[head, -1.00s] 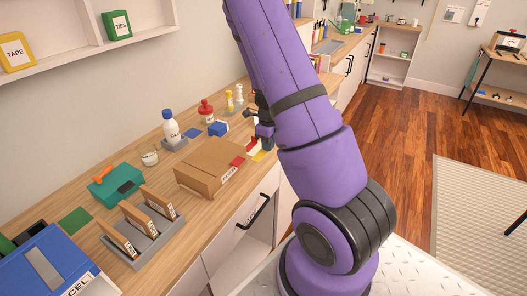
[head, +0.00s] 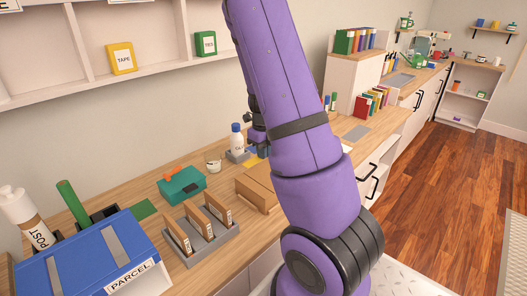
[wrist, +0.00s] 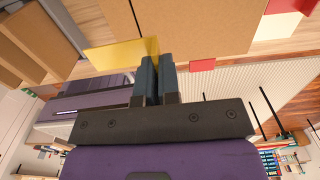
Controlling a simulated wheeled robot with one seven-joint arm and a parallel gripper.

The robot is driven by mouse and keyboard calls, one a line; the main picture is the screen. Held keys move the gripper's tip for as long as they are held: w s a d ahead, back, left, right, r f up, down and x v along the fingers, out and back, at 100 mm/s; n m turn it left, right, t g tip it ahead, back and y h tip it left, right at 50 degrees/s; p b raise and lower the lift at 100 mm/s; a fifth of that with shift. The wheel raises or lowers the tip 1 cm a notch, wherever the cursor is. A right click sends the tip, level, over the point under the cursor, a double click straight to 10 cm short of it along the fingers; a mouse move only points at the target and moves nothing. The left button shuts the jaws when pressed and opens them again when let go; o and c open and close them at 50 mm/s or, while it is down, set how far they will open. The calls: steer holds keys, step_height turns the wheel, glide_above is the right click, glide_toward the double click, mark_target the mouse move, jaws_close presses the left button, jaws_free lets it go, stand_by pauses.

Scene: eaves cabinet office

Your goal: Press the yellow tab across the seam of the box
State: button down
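The brown cardboard box (head: 256,188) lies on the wooden counter, partly hidden behind my arm in the head view. It fills the upper part of the wrist view (wrist: 205,22), where a dark line runs near its left side. The yellow tab (wrist: 112,54) is a thin flat piece at my fingertips. My gripper (wrist: 158,62) has its two dark fingers close together, with the tab's right end between them. The tab overlaps the box in the wrist view; I cannot tell whether they touch. In the head view my fingertips are hidden by my arm.
A grey rack (head: 212,242) with upright brown cards, a teal box (head: 181,187) and a white bottle (head: 236,139) stand left of or behind the box. A blue PARCEL bin (head: 85,262) is front left. A red piece (wrist: 203,65) shows beside the box.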

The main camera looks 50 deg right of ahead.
mark_target(264, 178)
steer(key=shift+f, duration=3.75)
steer(key=shift+s+f, duration=0.1)
steer(key=shift+f, duration=0.2)
steer(key=c, duration=0.9)
jaws_free()
steer(key=shift+c, duration=0.2)
steer(key=shift+r, duration=0.1)
steer(key=shift+r, duration=2.95)
